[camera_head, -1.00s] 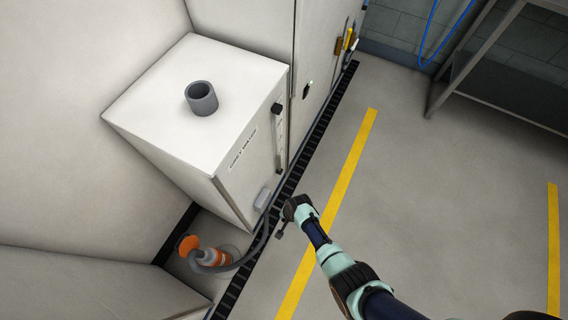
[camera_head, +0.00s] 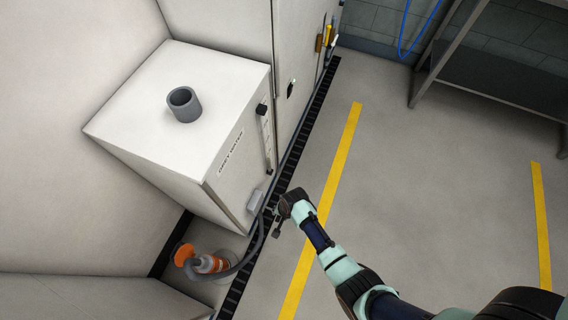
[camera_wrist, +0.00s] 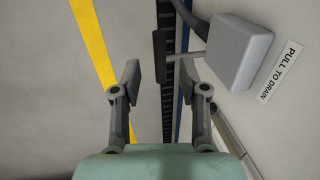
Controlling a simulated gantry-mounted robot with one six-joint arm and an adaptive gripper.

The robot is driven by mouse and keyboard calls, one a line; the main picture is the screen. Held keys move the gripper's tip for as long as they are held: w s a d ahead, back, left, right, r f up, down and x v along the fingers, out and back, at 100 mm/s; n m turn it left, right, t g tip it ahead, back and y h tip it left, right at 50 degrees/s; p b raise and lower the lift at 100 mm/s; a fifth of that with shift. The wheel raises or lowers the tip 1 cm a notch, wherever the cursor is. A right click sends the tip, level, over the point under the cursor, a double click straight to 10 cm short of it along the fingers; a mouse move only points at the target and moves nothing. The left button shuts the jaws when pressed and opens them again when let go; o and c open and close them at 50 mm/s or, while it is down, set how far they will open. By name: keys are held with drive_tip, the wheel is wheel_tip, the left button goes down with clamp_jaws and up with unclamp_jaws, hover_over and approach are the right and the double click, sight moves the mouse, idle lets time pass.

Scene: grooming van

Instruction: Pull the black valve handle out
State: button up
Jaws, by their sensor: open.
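The black valve handle (camera_wrist: 159,57) is a dark bar on a short grey stem from a grey valve box (camera_wrist: 238,50) in the wrist view. A label beside the box reads "PULL TO DRAIN". In the head view the grey box (camera_head: 255,201) sits low on the white grey-water tank (camera_head: 198,78). My gripper (camera_wrist: 160,75) is open, with one finger on each side of the handle's line in the wrist view. The handle appears between the fingertips. I cannot tell its exact depth relative to them. In the head view my gripper (camera_head: 275,222) is close to the box.
A grey hose runs from the box to an orange-and-white fitting (camera_head: 207,263) on the floor. A black drain grate (camera_head: 318,105) runs along the tank's base. Yellow lines mark the open floor to the right. A metal table (camera_head: 500,85) stands at the upper right.

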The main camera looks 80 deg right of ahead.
wheel_tip(320, 180, up, 6)
drive_tip(key=s, duration=0.1)
drive_tip(key=shift+s+a+r, duration=0.15)
drive_tip(key=shift+r, duration=0.05)
